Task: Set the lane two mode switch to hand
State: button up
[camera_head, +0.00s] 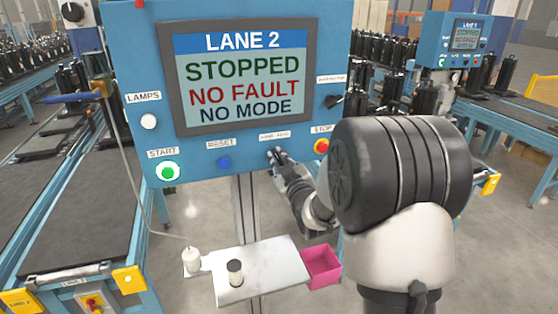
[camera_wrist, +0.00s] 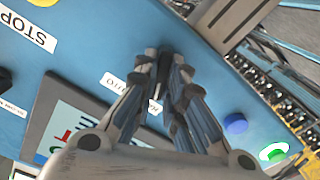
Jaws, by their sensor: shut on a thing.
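The blue lane 2 panel (camera_head: 130,80) faces me in the head view. Its screen (camera_head: 240,75) reads STOPPED, NO FAULT, NO MODE. The mode switch is at the panel's lower edge, between the reset button and the stop button, under a small label (camera_head: 274,135). My gripper (camera_head: 277,156) reaches it from below right and hides most of it. In the wrist view, my gripper (camera_wrist: 165,62) is shut on the dark switch knob (camera_wrist: 165,49), with the fingers on either side. The label (camera_wrist: 114,83) is partly covered by a finger, and the knob's pointing direction is unclear.
Close by are the blue reset button (camera_head: 224,162), the green start button (camera_head: 168,172) and the red stop button (camera_head: 321,146). A black selector (camera_head: 333,101) sits at the panel's right. Below are a white shelf (camera_head: 265,265) and a pink bin (camera_head: 321,262).

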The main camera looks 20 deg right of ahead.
grip_shut()
jog(key=shift+b, duration=0.3)
jog(key=n+b, duration=0.1)
jog(key=b, duration=0.1)
jog(key=n+b, duration=0.1)
jog(key=b, duration=0.2)
jog(key=shift+f, duration=0.25)
jog(key=shift+r+n+b, duration=0.2)
jog(key=shift+n+b, duration=0.8)
jog(key=shift+b, duration=0.25)
jog(key=o, duration=0.6)
grip_release()
